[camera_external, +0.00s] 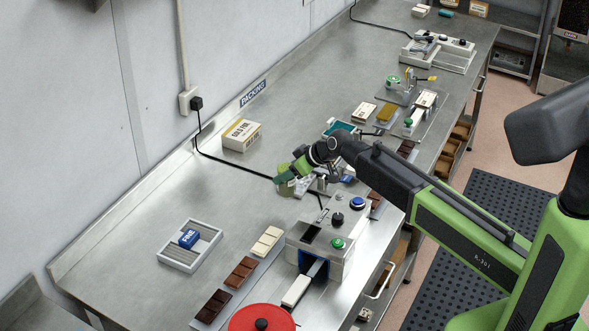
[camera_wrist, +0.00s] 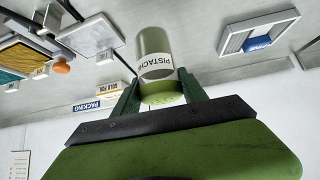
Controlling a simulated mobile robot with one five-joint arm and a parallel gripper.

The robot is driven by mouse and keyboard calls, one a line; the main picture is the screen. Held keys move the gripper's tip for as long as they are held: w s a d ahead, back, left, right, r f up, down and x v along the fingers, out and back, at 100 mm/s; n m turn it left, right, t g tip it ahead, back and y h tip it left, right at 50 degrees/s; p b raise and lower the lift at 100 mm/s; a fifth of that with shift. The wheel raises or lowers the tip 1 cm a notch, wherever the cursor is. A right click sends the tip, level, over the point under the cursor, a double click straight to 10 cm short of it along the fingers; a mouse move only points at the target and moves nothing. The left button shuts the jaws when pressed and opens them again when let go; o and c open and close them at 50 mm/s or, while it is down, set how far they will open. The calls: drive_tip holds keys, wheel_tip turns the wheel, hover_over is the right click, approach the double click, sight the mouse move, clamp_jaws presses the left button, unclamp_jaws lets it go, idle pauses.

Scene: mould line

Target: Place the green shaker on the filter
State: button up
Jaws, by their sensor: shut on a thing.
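The green shaker (camera_wrist: 156,62) is a cylinder with a white label reading "PISTACH" and a bright green end. My gripper (camera_wrist: 161,84) is shut on it, one finger on each side. In the external view the shaker (camera_external: 285,186) is held above the bench beside the grey machine, and my gripper (camera_external: 299,171) partly hides it. What looks like the filter (camera_external: 205,253) is a light grey square frame with a blue block marked "FINE" inside, lying on the bench to the lower left, apart from the shaker. The frame also shows in the wrist view (camera_wrist: 271,19).
The grey machine (camera_external: 333,229) with knobs and a red disc (camera_external: 262,318) stand near the front edge. Chocolate bars (camera_external: 241,273) lie between the frame and machine. A cream box (camera_external: 241,134) stands toward the wall. Bench around the frame's left is clear.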

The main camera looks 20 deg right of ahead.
drive_tip(key=d+r, duration=0.1)
drive_tip(key=d, duration=0.1)
drive_tip(key=d+r+p, duration=0.1)
drive_tip(key=d, duration=0.1)
drive_tip(key=shift+s+r, duration=0.1)
drive_tip(key=shift+r, duration=0.1)
